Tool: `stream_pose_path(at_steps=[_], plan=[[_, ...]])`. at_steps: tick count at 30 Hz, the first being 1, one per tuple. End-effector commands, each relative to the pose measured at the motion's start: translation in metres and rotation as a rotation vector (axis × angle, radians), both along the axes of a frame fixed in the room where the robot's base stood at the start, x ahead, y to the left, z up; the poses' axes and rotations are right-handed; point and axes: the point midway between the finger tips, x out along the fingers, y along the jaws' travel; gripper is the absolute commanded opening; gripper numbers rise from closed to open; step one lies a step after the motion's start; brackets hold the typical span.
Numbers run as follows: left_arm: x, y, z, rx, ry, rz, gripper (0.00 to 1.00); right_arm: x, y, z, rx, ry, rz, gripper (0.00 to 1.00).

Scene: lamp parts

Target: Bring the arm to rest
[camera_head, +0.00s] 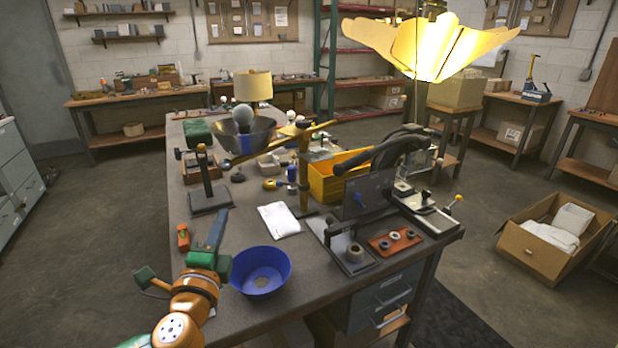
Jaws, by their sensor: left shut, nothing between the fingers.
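My left arm comes in from the bottom left, orange with green parts. Its gripper (219,215) points up and away over the left edge of the workbench (240,205), its fingers shut and empty. It is left of and beyond a blue bowl (261,271) and appears apart from it. A small orange item (183,237) lies just left of the fingers. On the bench, a round bulb (243,115) shows above a dark metal bowl-shaped shade (243,137), behind a brass-coloured stand (304,170) with a slanted bar. My right gripper is not in view.
A large lit yellow shade (428,45) hangs at the upper right. A yellow bin (336,178), a dark clamp-like machine (368,195), a white paper (279,220) and a black stand (209,198) occupy the bench. An open cardboard box (540,240) stands on the floor at right.

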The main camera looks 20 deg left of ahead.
Motion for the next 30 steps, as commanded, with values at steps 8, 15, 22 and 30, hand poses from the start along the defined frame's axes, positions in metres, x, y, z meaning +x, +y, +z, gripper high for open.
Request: stream_pose_path(at_steps=[8, 15, 22, 30], plan=[[-0.075, -0.033, -0.177, -0.774, 0.349, 0.245, 0.0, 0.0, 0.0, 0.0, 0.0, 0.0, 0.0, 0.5], [-0.162, -0.12, -0.263, -1.301, 0.645, 0.472, 0.0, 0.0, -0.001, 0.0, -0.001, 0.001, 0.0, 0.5], [-0.2, -0.175, -0.318, -1.53, 0.818, 0.605, 0.0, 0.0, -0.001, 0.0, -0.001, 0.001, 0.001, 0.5], [-0.218, -0.173, -0.432, -1.501, 0.877, 0.652, 0.0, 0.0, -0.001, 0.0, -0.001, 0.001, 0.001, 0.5]])
